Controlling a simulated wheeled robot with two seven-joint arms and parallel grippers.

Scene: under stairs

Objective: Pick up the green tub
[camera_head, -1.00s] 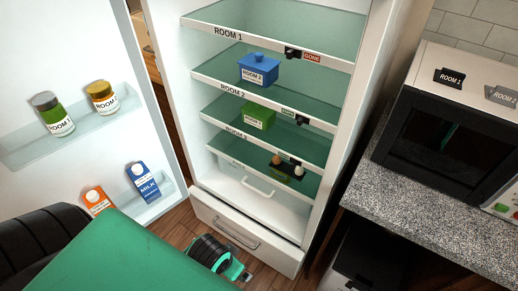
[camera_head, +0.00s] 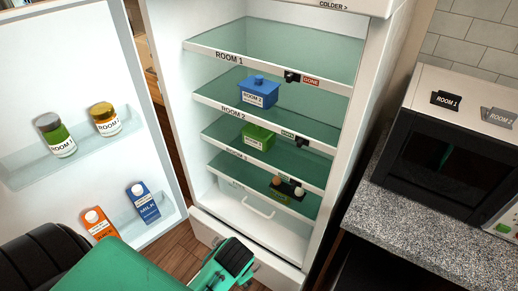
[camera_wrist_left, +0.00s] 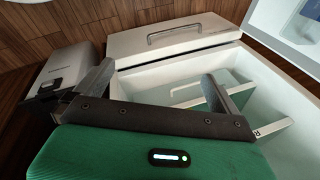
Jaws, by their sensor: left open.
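The green tub (camera_head: 258,136) has a lid and a white label. It stands upright on the third fridge shelf from the top in the head view, below the shelf with a blue tub (camera_head: 259,91). My left gripper (camera_head: 240,268) is low in front of the fridge's bottom drawer, well below and apart from the green tub. In the left wrist view my left gripper (camera_wrist_left: 158,72) shows two spread fingers with nothing between them. I cannot make out the green tub for sure in that view. My right gripper is not in view.
The fridge door (camera_head: 75,75) stands open at left, with jars and cartons on its racks. An egg holder (camera_head: 287,190) sits on the shelf below. A granite counter (camera_head: 410,215) with a black-fronted appliance (camera_head: 455,150) is at right. The fridge front is open.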

